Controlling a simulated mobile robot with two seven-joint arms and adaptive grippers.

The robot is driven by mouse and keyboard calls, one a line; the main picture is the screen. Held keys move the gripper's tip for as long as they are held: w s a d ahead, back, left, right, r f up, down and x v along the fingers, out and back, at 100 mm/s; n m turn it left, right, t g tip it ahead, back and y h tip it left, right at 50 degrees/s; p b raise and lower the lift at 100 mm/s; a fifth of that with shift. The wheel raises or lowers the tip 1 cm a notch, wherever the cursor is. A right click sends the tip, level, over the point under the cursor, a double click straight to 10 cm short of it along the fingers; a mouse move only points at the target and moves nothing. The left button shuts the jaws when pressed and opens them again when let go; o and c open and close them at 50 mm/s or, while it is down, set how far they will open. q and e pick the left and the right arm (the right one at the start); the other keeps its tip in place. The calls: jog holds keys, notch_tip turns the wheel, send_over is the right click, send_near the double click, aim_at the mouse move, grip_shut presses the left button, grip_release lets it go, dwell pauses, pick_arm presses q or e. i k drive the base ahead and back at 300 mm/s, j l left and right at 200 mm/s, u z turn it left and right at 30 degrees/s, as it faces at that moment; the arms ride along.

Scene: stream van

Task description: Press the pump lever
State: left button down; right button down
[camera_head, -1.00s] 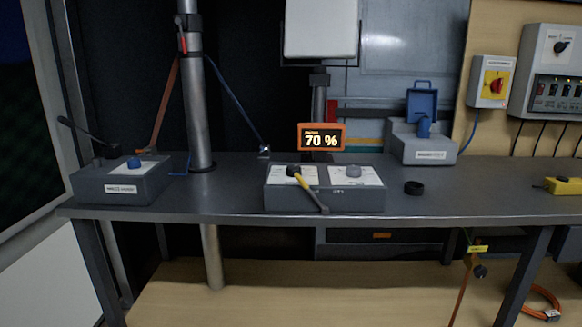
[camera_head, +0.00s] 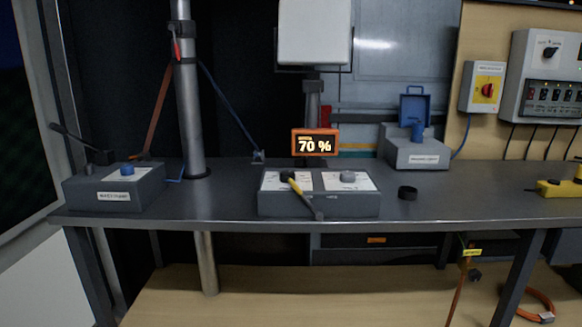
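A grey box (camera_head: 140,197) stands at the left end of the workbench, with a small label too blurred to read surely. A long dark lever (camera_head: 72,136) rises from its back, slanting up to the left. A blue knob (camera_head: 127,169) sits on its top. Neither of my grippers is in view.
The workbench (camera_head: 215,204) has bare room between the two boxes. A mast pole (camera_head: 190,100) stands behind the left gap.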

aim_at(61, 130)
jog(key=i+l+u, duration=0.1)
jog(key=l+u, duration=0.15)
jog(key=u, duration=0.25)
jog(key=i+l+u, duration=0.1)
jog(key=l+u, duration=0.2)
jog(key=u, duration=0.15)
jog(key=l+u, duration=0.3)
jog(key=u, duration=0.2)
